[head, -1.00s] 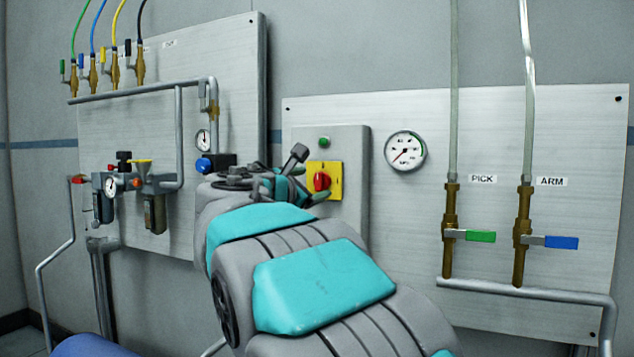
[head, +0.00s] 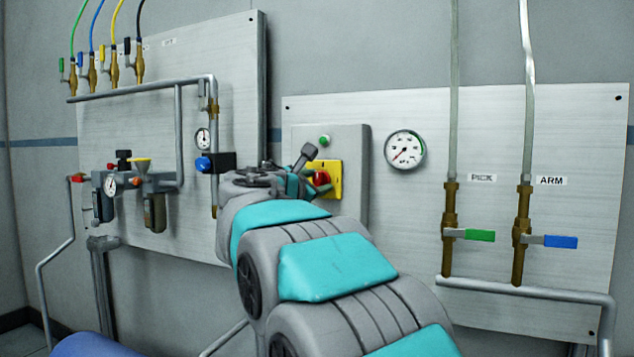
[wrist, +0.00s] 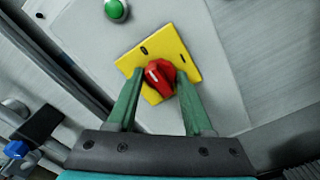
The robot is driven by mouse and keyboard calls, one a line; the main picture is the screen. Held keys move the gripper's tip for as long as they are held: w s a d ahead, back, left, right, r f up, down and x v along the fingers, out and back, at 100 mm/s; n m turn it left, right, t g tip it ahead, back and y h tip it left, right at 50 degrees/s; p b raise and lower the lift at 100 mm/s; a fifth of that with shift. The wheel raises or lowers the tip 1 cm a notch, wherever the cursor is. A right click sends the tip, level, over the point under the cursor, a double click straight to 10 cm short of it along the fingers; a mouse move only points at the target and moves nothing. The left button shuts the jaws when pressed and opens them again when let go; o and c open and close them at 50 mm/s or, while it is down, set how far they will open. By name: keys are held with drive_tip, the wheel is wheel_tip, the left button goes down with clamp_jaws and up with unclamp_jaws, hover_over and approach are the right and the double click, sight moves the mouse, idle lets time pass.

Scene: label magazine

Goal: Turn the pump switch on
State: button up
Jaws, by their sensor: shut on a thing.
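The pump switch is a red rotary knob (head: 321,178) on a yellow plate (head: 337,182), fixed to a grey box (head: 352,150) on the wall panel. In the head view my gripper (head: 312,184) partly covers the knob and the plate's left edge. I cannot read which position the knob points to.
A green button (head: 324,141) sits above the switch and a round gauge (head: 405,150) to its right. Valves with green (head: 480,235) and blue (head: 561,241) handles stand further right. A regulator with a blue knob (head: 203,164) is close on the left.

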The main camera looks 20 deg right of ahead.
clamp_jaws()
drive_tip(key=m+b, duration=0.1)
drive_tip(key=m, duration=0.1)
drive_tip(key=shift+d+f+m+b, duration=0.1)
drive_tip(key=shift+f+m+b, duration=0.1)
drive_tip(key=shift+m+b, duration=0.2)
drive_tip(key=m+b, duration=0.4)
drive_tip(key=m, duration=0.1)
drive_tip(key=shift+f+m, duration=0.1)
drive_tip(key=shift+m, duration=0.2)
drive_tip(key=m+b, duration=0.4)
drive_tip(key=shift+f, duration=0.1)
drive_tip(key=shift+m+b, duration=1.8)
drive_tip(key=shift+m, duration=1)
drive_tip(key=shift+r, duration=0.2)
